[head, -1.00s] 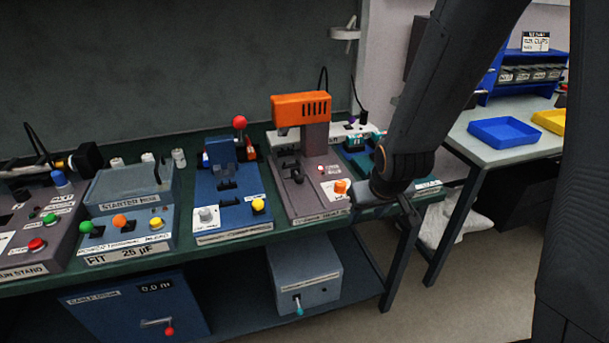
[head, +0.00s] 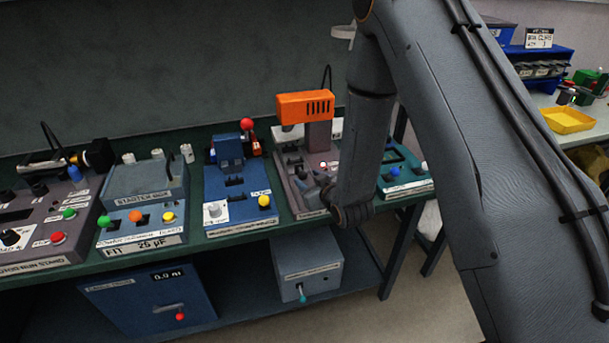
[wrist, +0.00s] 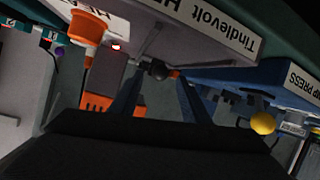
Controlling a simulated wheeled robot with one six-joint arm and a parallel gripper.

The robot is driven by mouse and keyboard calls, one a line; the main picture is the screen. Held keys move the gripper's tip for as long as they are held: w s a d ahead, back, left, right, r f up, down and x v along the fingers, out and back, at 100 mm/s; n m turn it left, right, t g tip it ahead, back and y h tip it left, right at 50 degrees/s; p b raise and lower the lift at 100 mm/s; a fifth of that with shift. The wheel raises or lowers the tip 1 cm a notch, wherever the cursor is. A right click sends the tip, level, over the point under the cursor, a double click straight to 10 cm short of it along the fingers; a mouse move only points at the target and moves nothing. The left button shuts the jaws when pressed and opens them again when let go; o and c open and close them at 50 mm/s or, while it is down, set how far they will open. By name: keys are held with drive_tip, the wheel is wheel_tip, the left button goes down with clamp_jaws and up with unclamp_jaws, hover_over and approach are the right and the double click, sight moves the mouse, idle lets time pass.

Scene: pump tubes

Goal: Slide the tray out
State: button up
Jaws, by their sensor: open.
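The orange-topped machine (head: 305,107) stands on the bench, with a grey base. The tray is not clearly told apart; my arm and gripper cover part of that base in the head view. My gripper (head: 318,188) is over the front of this base. In the wrist view my gripper (wrist: 155,88) is open, its two dark fingers apart. A small black knob (wrist: 158,70) on a thin rod shows between and just beyond the fingertips. I cannot tell whether they touch it. A large orange knob (wrist: 90,26) is left of it.
A blue press (head: 232,185) with a yellow knob stands left of the machine. A teal unit (head: 405,180) stands to its right. A grey box (head: 307,270) and a blue cabinet (head: 150,305) are below the bench.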

sight(304, 176)
drive_tip(key=shift+p+x, duration=0.4)
drive_tip(key=shift+x, duration=1.5)
clamp_jaws()
